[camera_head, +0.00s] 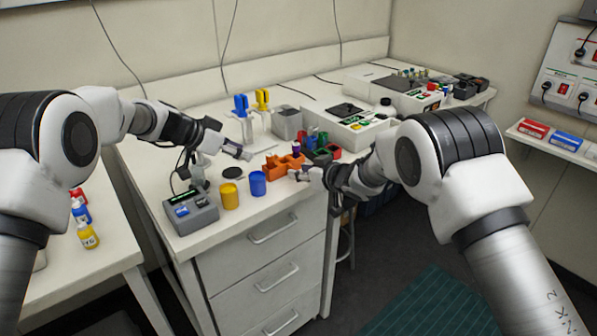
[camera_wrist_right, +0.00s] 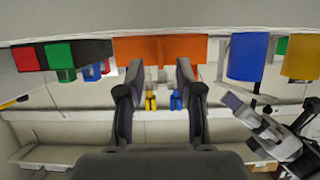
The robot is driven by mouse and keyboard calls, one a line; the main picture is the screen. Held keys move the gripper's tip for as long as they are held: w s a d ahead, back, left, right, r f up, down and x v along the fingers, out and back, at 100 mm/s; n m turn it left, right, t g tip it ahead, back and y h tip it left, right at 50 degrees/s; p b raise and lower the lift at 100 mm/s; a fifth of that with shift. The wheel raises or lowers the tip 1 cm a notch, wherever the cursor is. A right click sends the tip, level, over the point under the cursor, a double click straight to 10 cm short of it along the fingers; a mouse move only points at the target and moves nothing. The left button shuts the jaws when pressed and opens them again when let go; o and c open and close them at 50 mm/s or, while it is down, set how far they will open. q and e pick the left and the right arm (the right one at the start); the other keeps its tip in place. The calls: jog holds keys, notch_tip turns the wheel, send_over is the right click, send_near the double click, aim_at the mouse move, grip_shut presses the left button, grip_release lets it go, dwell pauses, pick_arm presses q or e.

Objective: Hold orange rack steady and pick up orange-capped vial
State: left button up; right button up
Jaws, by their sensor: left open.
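The orange rack (camera_head: 272,169) stands near the front edge of the white bench in the head view. It fills the top middle of the right wrist view (camera_wrist_right: 160,48). My left gripper (camera_head: 246,154) is open, just left of and behind the rack, apart from it. It also shows at the right of the right wrist view (camera_wrist_right: 232,101). My right gripper (camera_head: 295,175) is at the rack's front right. In the right wrist view its fingers (camera_wrist_right: 158,78) are spread, with the rack beyond them and nothing clearly gripped. I cannot make out an orange-capped vial.
A blue cup (camera_head: 257,184) and a yellow cup (camera_head: 230,196) stand left of the rack. A grey device (camera_head: 191,214) is at the front left corner. Dark racks with green and red parts (camera_head: 326,152) sit close on the right. White instruments (camera_head: 347,121) stand behind.

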aim_at(284, 166)
jog(key=x, duration=0.3)
jog(key=shift+w+a+f, duration=0.1)
jog(key=shift+w+a, duration=0.05)
grip_shut()
dwell(0.6)
